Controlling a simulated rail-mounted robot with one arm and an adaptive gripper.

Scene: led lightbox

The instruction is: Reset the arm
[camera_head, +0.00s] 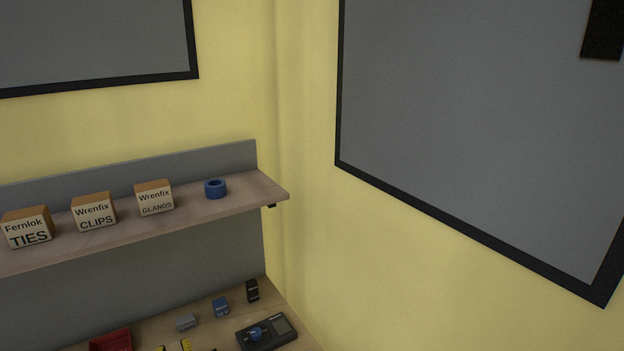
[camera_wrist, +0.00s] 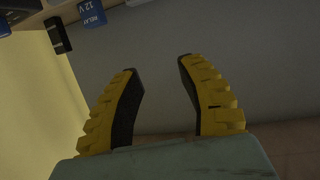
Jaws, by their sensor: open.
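My gripper (camera_wrist: 160,72) shows in the wrist view with two yellow, black-padded fingers spread apart. Nothing is between them. A plain grey panel fills the view behind the fingers. In the head view, two small yellow tips at the bottom edge look like my fingertips (camera_head: 173,346), low over the bench; the rest of the gripper is out of that picture.
A shelf (camera_head: 240,199) holds three labelled boxes and a blue tape roll (camera_head: 215,188). On the bench below are a red bin (camera_head: 110,341), a grey block (camera_head: 186,322), a blue relay (camera_head: 221,307), a black part (camera_head: 252,290) and a dark meter (camera_head: 280,331).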

